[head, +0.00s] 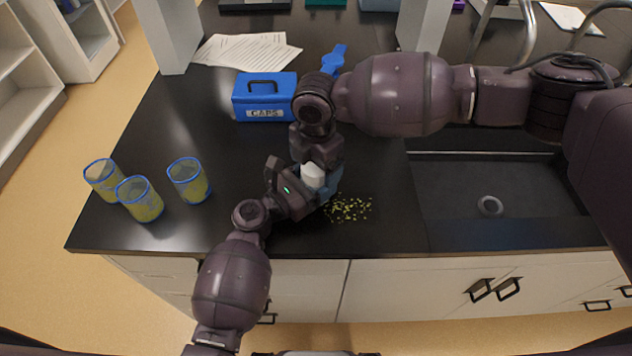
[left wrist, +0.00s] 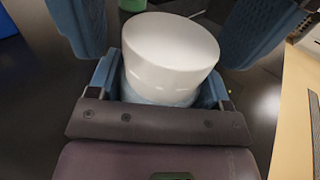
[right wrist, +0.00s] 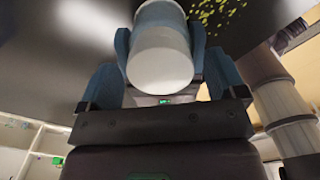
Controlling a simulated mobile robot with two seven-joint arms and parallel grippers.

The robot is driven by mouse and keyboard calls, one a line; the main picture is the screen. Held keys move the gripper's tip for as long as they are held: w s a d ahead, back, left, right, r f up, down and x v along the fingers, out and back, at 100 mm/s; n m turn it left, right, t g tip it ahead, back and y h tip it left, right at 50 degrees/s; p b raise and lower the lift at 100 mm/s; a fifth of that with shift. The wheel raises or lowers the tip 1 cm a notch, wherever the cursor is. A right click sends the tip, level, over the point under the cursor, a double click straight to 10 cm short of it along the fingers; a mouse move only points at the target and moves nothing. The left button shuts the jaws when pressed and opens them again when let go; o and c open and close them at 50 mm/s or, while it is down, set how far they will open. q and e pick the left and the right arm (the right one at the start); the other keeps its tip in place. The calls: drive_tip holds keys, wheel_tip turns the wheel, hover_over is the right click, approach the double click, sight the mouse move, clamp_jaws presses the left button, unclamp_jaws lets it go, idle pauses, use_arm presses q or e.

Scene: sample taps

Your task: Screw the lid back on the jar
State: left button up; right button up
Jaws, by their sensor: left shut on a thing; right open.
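The white lid (head: 313,175) sits on top of the jar between my two grippers over the counter. In the left wrist view the lid (left wrist: 170,48) is on the pale, translucent jar (left wrist: 158,95); I cannot tell how tightly. My left gripper (left wrist: 160,85) is shut on the jar below the lid. My right gripper (right wrist: 160,85) is open, with its blue fingers on either side of the lid and apart from it. In the head view the grippers hide most of the jar.
Yellow-green bits (head: 348,208) are scattered on the black counter. Several blue-rimmed cups with yellowish contents (head: 140,200) stand at the left. A blue CAPS box (head: 265,97) and papers (head: 245,50) lie behind. A sink (head: 480,190) is at the right.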

drive_tip(key=shift+c, duration=0.5)
drive_tip(key=c, duration=0.9)
drive_tip(key=o, duration=1.1)
wheel_tip(320, 180, up, 12)
drive_tip(key=shift+r, duration=0.1)
use_arm(q)
drive_tip(key=o, duration=1.8)
drive_tip(key=shift+c, duration=0.2)
